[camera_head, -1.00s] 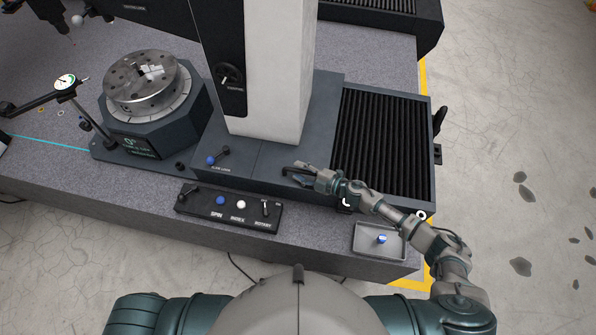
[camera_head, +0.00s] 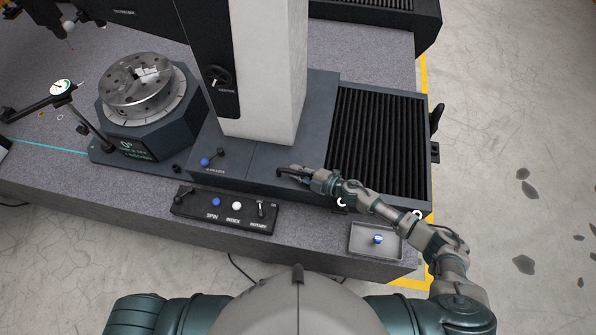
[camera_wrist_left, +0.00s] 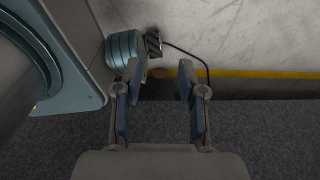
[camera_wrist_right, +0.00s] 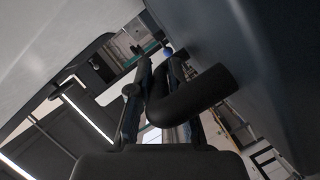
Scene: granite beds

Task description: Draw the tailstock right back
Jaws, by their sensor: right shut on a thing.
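The tailstock seems to be the dark carriage (camera_head: 265,165) with the tall pale column (camera_head: 265,100) on it; I cannot tell for sure. My right gripper (camera_head: 293,172) is at its front face, shut on a black handle. In the right wrist view this curved black handle (camera_wrist_right: 205,92) passes between the fingers (camera_wrist_right: 160,105). A small lever with a blue knob (camera_head: 206,161) sits on the carriage's front left. My left gripper (camera_wrist_left: 160,95) is open and empty above the granite; it is outside the head view.
Black ribbed bellows (camera_head: 378,145) lie right of the carriage. A rotary table (camera_head: 140,90) and a dial gauge (camera_head: 60,87) stand to the left. A button panel (camera_head: 226,210) and a small grey tray (camera_head: 375,241) are along the front edge of the granite (camera_head: 310,230).

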